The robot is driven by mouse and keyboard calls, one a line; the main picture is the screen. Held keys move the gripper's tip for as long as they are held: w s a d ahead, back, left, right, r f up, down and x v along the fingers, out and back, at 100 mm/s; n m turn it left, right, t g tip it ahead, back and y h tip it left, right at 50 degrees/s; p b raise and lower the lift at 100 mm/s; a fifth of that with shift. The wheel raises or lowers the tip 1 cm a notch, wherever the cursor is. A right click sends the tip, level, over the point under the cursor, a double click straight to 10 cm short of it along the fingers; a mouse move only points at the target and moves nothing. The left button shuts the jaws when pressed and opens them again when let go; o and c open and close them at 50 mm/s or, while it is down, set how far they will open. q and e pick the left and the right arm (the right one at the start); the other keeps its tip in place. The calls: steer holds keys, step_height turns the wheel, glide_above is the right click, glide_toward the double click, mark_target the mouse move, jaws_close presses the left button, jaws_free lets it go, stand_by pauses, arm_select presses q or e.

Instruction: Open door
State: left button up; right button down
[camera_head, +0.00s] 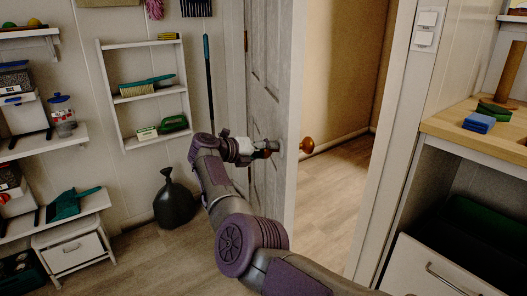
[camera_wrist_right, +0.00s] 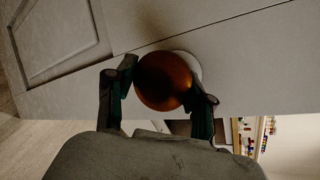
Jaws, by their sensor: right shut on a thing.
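The white panelled door (camera_head: 268,80) stands partly open, with its free edge toward the right and a gap beside it. A round amber-brown knob (camera_head: 307,145) sticks out past the door's edge on its far side. My right gripper (camera_head: 268,149) is at the near face of the door. In the right wrist view, its two fingers are closed around the near amber knob (camera_wrist_right: 163,80), one on each side, in front of a pale round plate. My left gripper is not in view.
Through the doorway is a wooden floor (camera_head: 335,185) and a tan wall. Shelves (camera_head: 142,97) with brushes hang on the left wall. A wooden counter (camera_head: 480,130) is at right.

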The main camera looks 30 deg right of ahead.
steer(key=shift+c, duration=2)
jaws_free()
steer(key=shift+w+f, duration=0.1)
steer(key=v, duration=1.2)
